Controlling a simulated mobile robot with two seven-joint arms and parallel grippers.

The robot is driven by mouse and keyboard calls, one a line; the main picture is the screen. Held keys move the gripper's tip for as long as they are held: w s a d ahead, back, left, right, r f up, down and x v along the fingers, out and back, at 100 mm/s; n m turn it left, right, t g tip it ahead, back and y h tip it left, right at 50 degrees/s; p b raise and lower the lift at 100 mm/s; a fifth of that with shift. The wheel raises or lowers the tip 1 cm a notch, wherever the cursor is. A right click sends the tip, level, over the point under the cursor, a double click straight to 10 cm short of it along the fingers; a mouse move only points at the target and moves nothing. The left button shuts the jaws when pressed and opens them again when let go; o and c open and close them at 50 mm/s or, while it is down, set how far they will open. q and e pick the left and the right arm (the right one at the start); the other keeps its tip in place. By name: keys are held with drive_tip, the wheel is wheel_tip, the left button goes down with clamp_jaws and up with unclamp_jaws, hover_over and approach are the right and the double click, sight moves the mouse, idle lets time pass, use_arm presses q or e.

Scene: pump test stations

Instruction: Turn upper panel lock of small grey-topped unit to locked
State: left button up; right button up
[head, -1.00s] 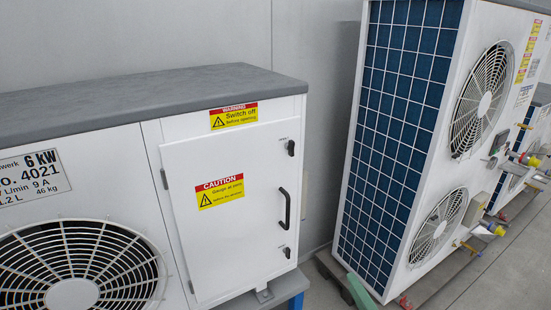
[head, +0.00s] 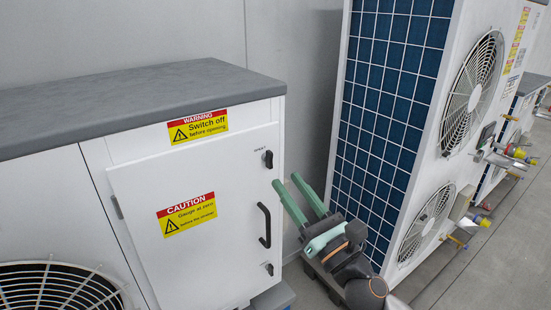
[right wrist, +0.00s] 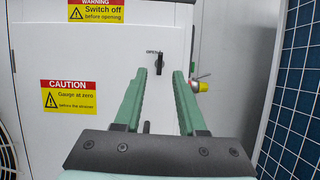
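The small grey-topped unit (head: 140,98) stands at the left with its white panel door (head: 140,225) closed. The upper panel lock (head: 267,159) is a small black knob near the door's upper right corner. In the right wrist view the upper lock (right wrist: 160,64) looks upright, with a printed word beside it that seems to start "OPE". My right gripper (head: 298,187) has two green fingers, spread apart and empty, just right of the door. In the wrist view the right gripper (right wrist: 168,72) points at the door with the lock between its fingertips in the picture, apparently not touching. My left gripper is not in view.
A black door handle (head: 264,225) and a lower lock (head: 268,268) are below the upper lock. A tall unit with a blue grid side (head: 385,110) stands to the right, near my right arm. Pipes with yellow fittings (head: 515,152) stick out farther right.

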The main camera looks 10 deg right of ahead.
sight(272, 161)
drive_tip(key=p+x, duration=0.1)
drive_tip(key=x, duration=0.5)
drive_tip(key=shift+f, duration=0.1)
clamp_jaws()
idle(0.5)
